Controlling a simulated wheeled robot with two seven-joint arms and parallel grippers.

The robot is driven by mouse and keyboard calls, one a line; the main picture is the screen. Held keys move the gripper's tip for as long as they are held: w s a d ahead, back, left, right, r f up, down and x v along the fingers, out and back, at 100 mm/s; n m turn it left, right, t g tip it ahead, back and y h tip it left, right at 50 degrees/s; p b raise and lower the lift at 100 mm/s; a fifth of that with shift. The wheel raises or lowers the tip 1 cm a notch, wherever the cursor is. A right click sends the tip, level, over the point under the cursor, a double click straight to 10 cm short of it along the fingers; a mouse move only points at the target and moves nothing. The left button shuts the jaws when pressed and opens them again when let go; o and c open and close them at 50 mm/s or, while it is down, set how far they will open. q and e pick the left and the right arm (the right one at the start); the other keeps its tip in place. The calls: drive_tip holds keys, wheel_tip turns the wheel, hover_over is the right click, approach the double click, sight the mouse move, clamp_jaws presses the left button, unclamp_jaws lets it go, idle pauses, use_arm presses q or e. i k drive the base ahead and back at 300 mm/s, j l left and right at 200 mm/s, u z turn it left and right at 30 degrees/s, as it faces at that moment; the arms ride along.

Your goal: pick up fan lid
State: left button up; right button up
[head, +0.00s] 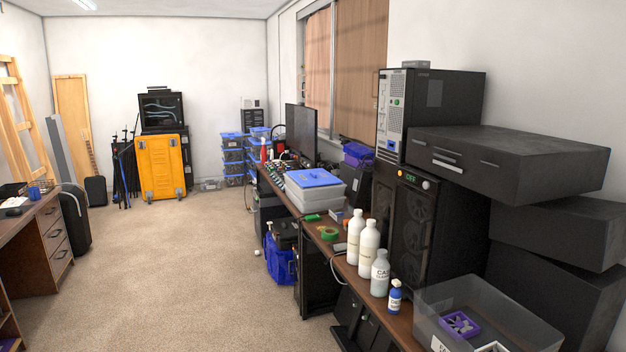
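I cannot pick out the fan lid for certain. A black PC tower (408,238) with round fan shapes on its front stands on the workbench at the right. A clear plastic bin (437,302) at the lower right holds a small purple part (460,324) and a pale part at the bottom edge, cut off by the frame. Neither of my grippers shows in the head view.
White bottles (368,248) and a small blue bottle (394,297) stand along the bench edge. A grey box with a blue lid (314,178) and a monitor (301,131) sit farther back. Black boxes (510,160) are stacked at right. Carpeted floor (190,260) is open at left.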

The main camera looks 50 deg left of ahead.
sight(316, 177)
drive_tip(key=i, duration=0.45)
drive_tip(key=u, duration=1.7)
